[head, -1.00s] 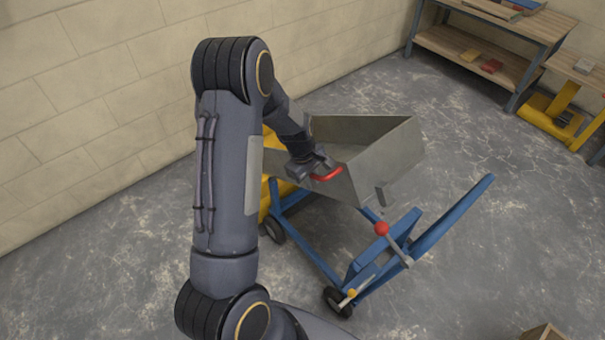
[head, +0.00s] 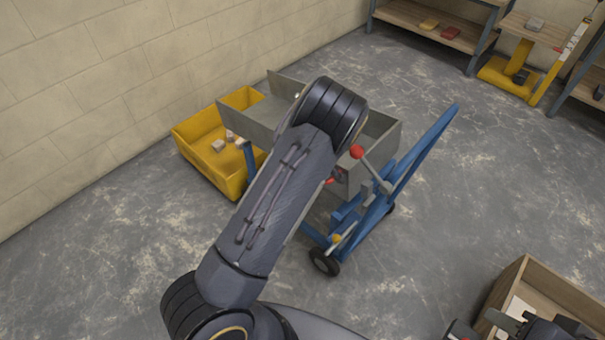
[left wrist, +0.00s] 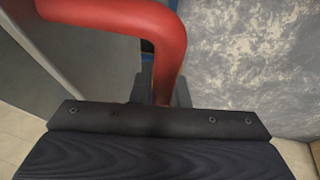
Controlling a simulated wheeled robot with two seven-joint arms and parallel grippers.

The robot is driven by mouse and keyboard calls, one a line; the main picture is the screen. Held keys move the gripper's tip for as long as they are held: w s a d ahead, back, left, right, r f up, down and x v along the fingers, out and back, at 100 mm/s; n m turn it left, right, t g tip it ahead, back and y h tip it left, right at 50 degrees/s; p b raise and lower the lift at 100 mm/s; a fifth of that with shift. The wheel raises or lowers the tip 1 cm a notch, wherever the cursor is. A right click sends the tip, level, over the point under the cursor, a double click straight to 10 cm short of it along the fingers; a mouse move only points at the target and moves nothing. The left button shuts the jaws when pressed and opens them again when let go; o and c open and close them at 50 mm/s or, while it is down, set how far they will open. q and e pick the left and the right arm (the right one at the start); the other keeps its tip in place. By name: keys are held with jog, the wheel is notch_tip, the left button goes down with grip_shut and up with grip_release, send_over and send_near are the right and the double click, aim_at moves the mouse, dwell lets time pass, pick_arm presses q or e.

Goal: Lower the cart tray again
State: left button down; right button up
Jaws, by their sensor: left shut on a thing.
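The grey metal cart tray (head: 378,122) sits on a blue wheeled cart frame (head: 425,150) in the head view and looks close to level. My left arm crosses in front and hides its middle. My left gripper (left wrist: 160,92) is shut on the tray's red handle (left wrist: 172,45) in the left wrist view; in the head view the arm hides this grip. A lever with a red knob (head: 357,151) stands at the tray's near right corner. My right gripper (head: 508,322) is at the bottom right, partly cut off, and its jaws are unclear.
A yellow bin (head: 188,158) with a few small blocks stands at the tray's left end. A wooden box (head: 562,292) is at the bottom right by my right gripper. A workbench (head: 440,38) and a yellow stand (head: 505,78) are at the back. Floor right of the cart is clear.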

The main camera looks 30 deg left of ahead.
pick_arm(q)
notch_tip(320, 180, down, 6)
jog(key=d+y+b, duration=0.1)
jog(key=d+b, duration=0.1)
jog(key=b, duration=0.2)
jog(key=shift+s+f+t+y+b, duration=0.2)
jog(key=shift+s+t+y+b, duration=0.1)
jog(key=shift+s+y+b, duration=0.1)
jog(key=shift+d+f, duration=0.1)
jog(key=c, duration=1.5)
grip_release()
jog(key=shift+w+f, duration=0.1)
jog(key=shift+f, duration=0.05)
jog(key=shift+o, duration=0.5)
jog(key=shift+r, duration=0.25)
jog(key=p+v, duration=0.1)
jog(key=v, duration=0.6)
jog(key=shift+d+r, duration=0.15)
jog(key=shift+r, duration=0.1)
